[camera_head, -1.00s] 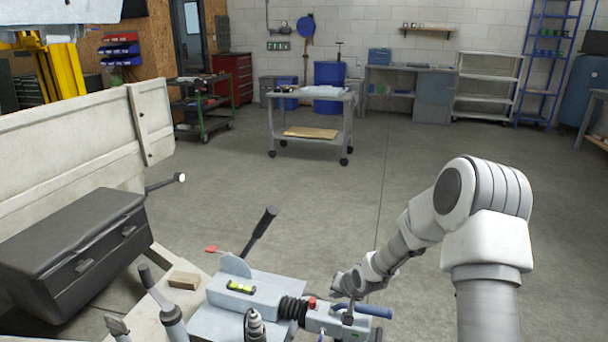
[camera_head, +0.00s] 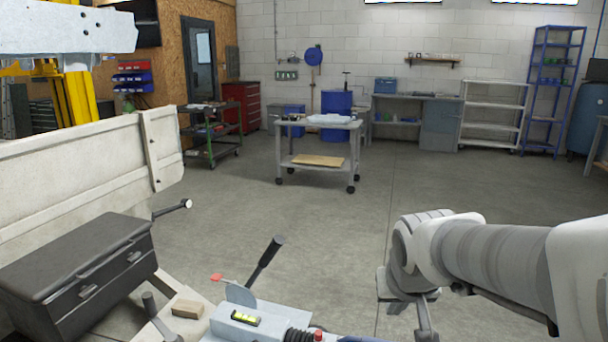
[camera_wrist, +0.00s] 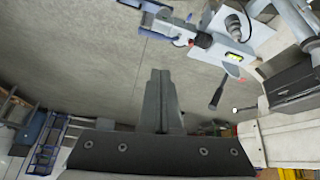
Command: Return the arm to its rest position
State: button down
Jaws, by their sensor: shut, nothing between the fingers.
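My gripper (camera_wrist: 160,78) shows in the wrist view with its two fingers together and nothing between them. It points out over bare grey floor. In the head view my arm (camera_head: 480,255) reaches in from the right edge, bent, with its far end over the floor right of the trailer coupling. The grey trailer coupling (camera_head: 262,330) with a yellow-green level on it is at the bottom of the head view, partly cut off. The coupling also shows at the top of the wrist view (camera_wrist: 218,42), apart from the fingers.
A black toolbox (camera_head: 75,265) and the white trailer side wall (camera_head: 80,170) stand at the left. A black-handled lever (camera_head: 265,260) rises beside the coupling. A wheeled grey cart (camera_head: 320,160) stands farther back. The floor between is clear.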

jog(key=s+a+r+n+y, duration=0.1)
jog(key=s+r, duration=0.2)
jog(key=s, duration=1.1)
notch_tip(320, 180, up, 16)
jog(key=p, duration=1.6)
jog(key=shift+w, duration=0.15)
